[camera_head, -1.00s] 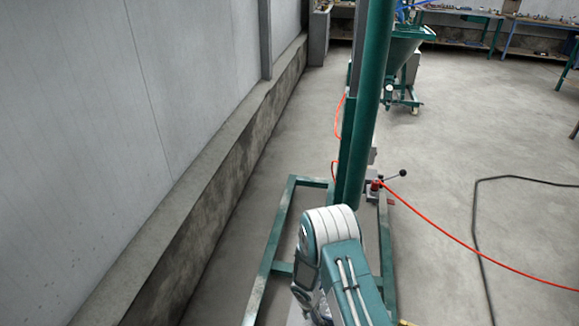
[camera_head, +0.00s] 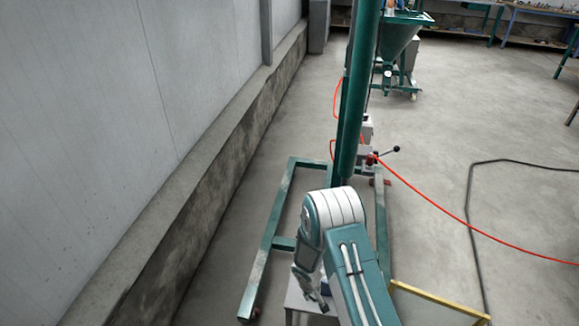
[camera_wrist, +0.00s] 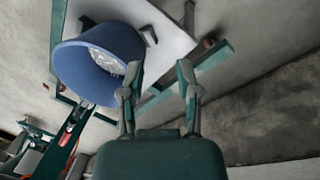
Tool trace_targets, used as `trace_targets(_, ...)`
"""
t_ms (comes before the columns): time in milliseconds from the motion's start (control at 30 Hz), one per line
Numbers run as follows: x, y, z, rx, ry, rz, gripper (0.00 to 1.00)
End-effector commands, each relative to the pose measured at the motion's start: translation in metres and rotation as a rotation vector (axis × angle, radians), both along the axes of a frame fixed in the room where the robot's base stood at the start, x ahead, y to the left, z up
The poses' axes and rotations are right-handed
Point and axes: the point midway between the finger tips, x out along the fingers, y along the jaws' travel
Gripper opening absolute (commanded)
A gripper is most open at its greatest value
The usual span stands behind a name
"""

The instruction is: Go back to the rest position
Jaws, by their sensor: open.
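My gripper (camera_wrist: 158,72) is open in the wrist view, its two fingers spread apart with nothing between them. A blue round container (camera_wrist: 105,62) with pale contents is to the left of the fingers. It stands on a white surface (camera_wrist: 160,22), and its rim is near the left finger; I cannot tell if they touch. In the head view my arm is bent at the bottom centre.
A green column (camera_head: 356,110) on a green floor frame (camera_head: 268,250) stands in front of my arm. A wall (camera_head: 150,110) runs along the left. A green hopper (camera_head: 400,40) is behind. A red hose (camera_head: 440,210) and black cable (camera_head: 470,225) cross the floor. A yellow-edged panel (camera_head: 440,300) is at bottom right.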

Motion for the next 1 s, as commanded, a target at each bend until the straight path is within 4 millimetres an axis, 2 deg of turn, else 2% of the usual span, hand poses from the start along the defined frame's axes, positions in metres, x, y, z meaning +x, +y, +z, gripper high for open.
trace_targets(267,0.016,-0.006,0.047,-0.005,-0.04,-0.035,0.43)
trace_targets(467,0.027,-0.014,0.1,-0.01,-0.078,-0.074,0.43)
trace_targets(733,0.029,-0.034,0.21,-0.007,-0.155,-0.162,0.43)
trace_targets(1000,0.004,-0.054,0.311,0.014,-0.219,-0.247,0.43)
